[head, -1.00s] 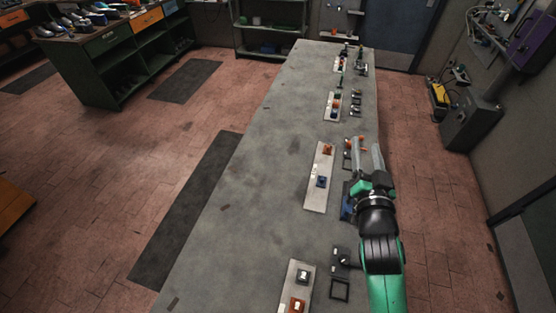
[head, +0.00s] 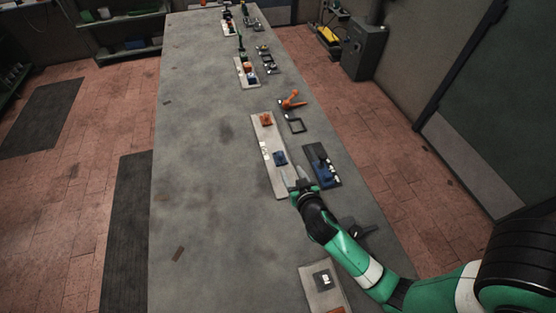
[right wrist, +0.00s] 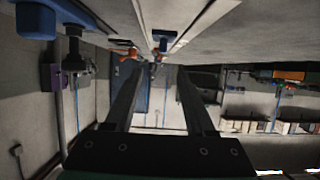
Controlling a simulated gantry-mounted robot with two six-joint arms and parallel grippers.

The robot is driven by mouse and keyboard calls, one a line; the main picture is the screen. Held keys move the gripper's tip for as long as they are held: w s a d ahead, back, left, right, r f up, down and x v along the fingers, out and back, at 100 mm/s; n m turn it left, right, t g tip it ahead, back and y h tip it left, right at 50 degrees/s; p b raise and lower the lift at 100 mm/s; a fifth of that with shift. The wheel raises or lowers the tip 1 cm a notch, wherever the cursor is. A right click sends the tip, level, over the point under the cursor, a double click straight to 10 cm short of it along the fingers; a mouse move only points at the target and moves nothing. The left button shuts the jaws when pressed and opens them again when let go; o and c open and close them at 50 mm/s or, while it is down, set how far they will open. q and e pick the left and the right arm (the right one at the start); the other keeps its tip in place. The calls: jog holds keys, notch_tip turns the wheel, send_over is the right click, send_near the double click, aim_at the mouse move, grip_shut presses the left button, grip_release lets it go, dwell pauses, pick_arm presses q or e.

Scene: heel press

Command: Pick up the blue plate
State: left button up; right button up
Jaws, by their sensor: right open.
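A small blue plate (head: 280,158) lies on a pale board (head: 268,180) on the grey bench; it also shows beyond the fingertips in the right wrist view (right wrist: 162,36). My right gripper (head: 293,177) is open and empty, low over the near part of that board and just nearer than the blue plate, with a gap between them. Its two fingers spread apart in the right wrist view (right wrist: 157,73). A dark fixture with blue parts (head: 323,176) is right of the gripper. My left gripper is not in view.
An orange plate (head: 265,118) sits farther along the same board. Another board (head: 316,285) lies nearer. The bench's left side is mostly clear.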

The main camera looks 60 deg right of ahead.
jog(key=b, duration=0.1)
send_near(280, 153)
jog(key=x, duration=0.2)
jog(key=shift+d+f, duration=0.3)
jog(key=b+x, duration=0.2)
jog(key=x, duration=0.3)
jog(key=shift+w+a+r, duration=0.1)
jog(key=shift+w, duration=0.2)
jog(key=shift+c, duration=0.2)
grip_shut()
dwell(0.6)
